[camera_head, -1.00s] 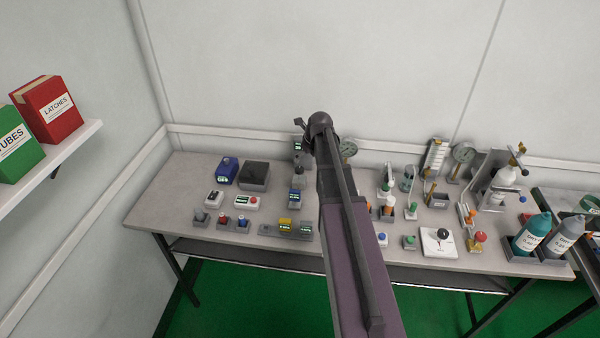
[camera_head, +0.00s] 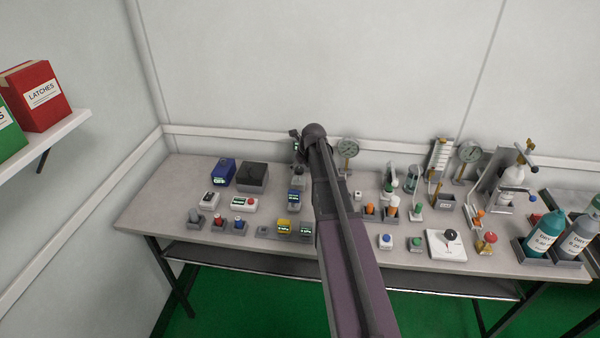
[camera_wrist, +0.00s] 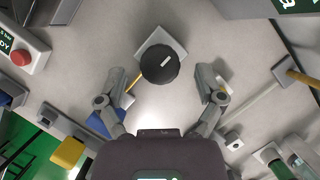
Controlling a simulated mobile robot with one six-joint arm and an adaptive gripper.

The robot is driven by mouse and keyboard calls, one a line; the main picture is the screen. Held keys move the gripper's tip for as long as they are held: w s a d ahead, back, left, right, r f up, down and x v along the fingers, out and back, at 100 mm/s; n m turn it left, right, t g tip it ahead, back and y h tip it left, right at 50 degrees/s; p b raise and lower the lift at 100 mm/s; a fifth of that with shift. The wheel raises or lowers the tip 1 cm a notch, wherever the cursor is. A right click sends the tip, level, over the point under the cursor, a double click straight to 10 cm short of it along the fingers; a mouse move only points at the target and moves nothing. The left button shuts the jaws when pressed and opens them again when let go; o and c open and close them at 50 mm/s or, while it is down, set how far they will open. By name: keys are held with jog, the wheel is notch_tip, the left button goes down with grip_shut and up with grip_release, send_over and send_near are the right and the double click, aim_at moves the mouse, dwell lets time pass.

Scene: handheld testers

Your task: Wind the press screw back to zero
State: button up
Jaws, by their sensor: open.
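A round black knob (camera_wrist: 160,64) with a short white line stands on a pale grey square base (camera_wrist: 161,42) in the wrist view. The line slants toward the upper right. The frames do not make certain that this knob is the press screw, and no scale or zero mark is readable. My gripper (camera_wrist: 164,82) is open, with a finger at either side below the knob; I cannot tell whether either touches it. In the head view my dark arm reaches over the bench, and it largely hides the gripper and the knob.
The bench (camera_head: 150,215) is crowded. A blue block (camera_wrist: 104,122) lies near the left finger. A red button box (camera_wrist: 22,57) is at far left, a yellow block (camera_wrist: 67,152) lower left. The head view shows gauges (camera_head: 348,148), a clamp stand (camera_head: 517,180) and bottles (camera_head: 545,235) at right.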

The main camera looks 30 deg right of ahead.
jog(key=shift+w+f, duration=0.1)
jog(key=shift+f, duration=0.2)
jog(key=c, duration=1.2)
jog(key=shift+n, duration=0.5)
